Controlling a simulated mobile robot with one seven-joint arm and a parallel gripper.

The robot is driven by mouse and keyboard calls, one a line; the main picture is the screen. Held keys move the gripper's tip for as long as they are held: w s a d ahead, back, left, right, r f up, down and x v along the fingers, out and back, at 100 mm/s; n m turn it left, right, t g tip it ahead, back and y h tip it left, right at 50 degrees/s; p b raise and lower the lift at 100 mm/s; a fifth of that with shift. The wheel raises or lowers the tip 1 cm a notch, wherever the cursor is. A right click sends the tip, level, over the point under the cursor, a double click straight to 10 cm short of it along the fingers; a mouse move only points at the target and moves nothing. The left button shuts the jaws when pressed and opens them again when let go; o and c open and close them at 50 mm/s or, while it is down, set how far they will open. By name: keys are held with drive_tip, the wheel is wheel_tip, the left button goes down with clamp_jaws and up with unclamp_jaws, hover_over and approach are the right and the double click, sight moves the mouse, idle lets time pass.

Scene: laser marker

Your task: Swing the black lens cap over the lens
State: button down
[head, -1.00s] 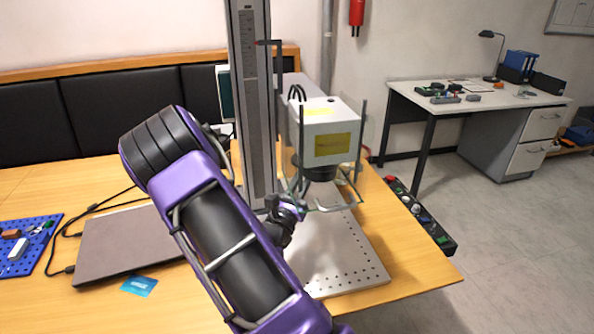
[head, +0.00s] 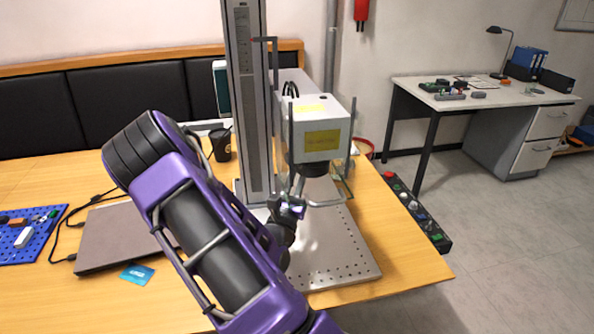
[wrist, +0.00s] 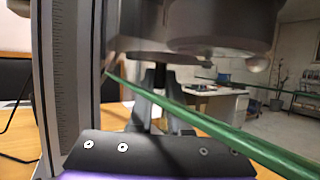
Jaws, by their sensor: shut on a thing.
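The white laser head (head: 322,130) hangs from the column, with its dark lens (head: 312,170) facing down; the lens barrel (wrist: 222,22) fills the top of the wrist view. The black lens cap (wrist: 150,58) is a thin dark disc to the left of the lens and slightly below it, so the lens is not covered. My gripper (wrist: 157,84) is shut on the cap at its near side. In the head view my gripper (head: 290,197) is just left of and below the lens, partly hidden by my arm and the clear guard.
A clear guard with green edges (wrist: 210,124) crosses close in front of the gripper. The column (head: 248,100) stands to the left. The perforated metal plate (head: 335,260) below is bare.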

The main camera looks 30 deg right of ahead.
drive_tip(key=c, duration=0.8)
unclamp_jaws()
drive_tip(key=shift+c, duration=0.2)
drive_tip(key=shift+a+f, duration=0.1)
drive_tip(key=v, duration=1.7)
drive_tip(key=shift+b, duration=0.4)
drive_tip(key=shift+s+f, duration=0.1)
